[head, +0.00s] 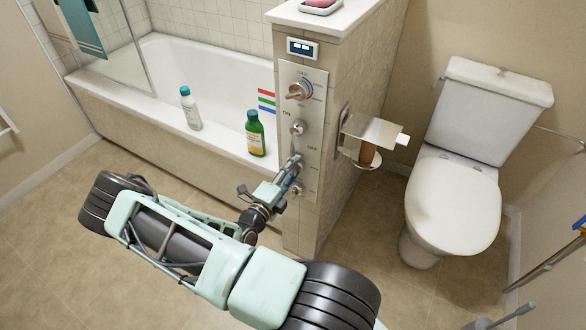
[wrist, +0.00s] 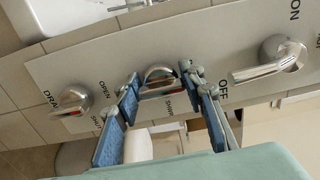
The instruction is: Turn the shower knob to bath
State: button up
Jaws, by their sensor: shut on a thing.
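A grey control panel (head: 314,110) on the tiled end wall holds several chrome knobs. The shower knob (wrist: 160,82) is the middle one in the wrist view, with a label below it that seems to read SHWR. My gripper (head: 293,165) is at this knob in the head view and mostly covers it. In the wrist view my gripper (wrist: 162,78) has its two blue-padded fingers on either side of the knob, shut on it. The knob's handle lies roughly across the gap between the fingers. No BATH label is readable.
The drain knob (wrist: 72,100) is left of my gripper in the wrist view; the ON/OFF lever (wrist: 270,62) is right. A green bottle (head: 255,135) and a white bottle (head: 190,108) stand on the tub rim (head: 225,150). A paper holder (head: 372,132) juts out right.

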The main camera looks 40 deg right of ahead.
jog(key=o, duration=1.2)
jog(key=shift+a, duration=0.1)
jog(key=v, duration=1.2)
jog(key=shift+s+f, duration=0.1)
